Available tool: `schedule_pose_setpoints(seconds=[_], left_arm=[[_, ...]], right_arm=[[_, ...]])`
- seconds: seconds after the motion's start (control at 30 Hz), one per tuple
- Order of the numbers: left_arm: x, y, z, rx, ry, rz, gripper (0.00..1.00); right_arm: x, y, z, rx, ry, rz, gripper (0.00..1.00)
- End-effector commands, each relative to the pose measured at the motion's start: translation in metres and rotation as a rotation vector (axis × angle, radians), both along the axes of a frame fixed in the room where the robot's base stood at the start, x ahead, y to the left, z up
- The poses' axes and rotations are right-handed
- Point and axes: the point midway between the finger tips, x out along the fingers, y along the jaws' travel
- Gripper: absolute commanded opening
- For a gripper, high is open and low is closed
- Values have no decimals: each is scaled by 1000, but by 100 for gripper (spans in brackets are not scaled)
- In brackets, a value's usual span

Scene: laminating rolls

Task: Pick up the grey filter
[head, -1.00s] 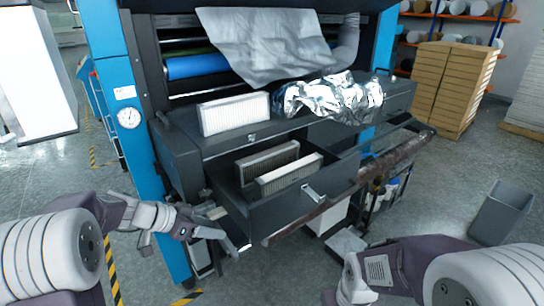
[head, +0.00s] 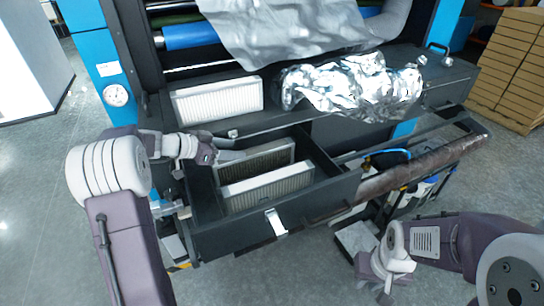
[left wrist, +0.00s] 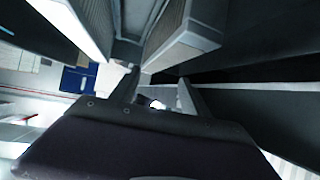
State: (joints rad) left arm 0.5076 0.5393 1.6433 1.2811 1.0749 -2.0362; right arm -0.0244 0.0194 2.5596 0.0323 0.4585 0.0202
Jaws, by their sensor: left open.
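The grey filter (head: 262,161) stands on edge in the open drawer (head: 205,222), behind a paler filter (head: 268,188). Its left end is partly hidden by my left gripper (head: 236,156). My left gripper is open and empty, reaching in from the left at that end of the filter. In the left wrist view, the two fingers (left wrist: 158,95) are apart with no filter between them. A pleated filter (left wrist: 185,35) shows just beyond them; I cannot tell which one it is. My right gripper (head: 384,285) hangs low at the right front, its fingertips unclear.
A white filter (head: 217,101) stands on the machine's ledge behind the drawer. Crumpled silver foil (head: 352,88) lies to its right. A long brownish roll (head: 425,165) sticks out at the right. Cardboard boxes (head: 510,70) are stacked at the far right.

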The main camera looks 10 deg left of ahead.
Motion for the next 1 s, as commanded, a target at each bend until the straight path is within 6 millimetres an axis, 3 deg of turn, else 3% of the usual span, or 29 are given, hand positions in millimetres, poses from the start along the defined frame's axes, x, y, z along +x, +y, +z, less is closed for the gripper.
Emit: schedule_pose_setpoints(seconds=[0.23,0.47,0.63,0.8,1.0], left_arm=[[17,-19,-9,-3,4,-3,54],[25,-27,-18,-1,2,-1,54],[40,-48,-28,-2,7,-3,54],[53,-58,-43,0,2,0,54],[53,-58,-45,0,0,0,54]], right_arm=[[0,0,21,0,0,0,22],[0,0,26,0,1,0,22],[0,0,57,0,0,0,22],[0,0,60,0,0,0,22],[0,0,58,0,0,0,22]])
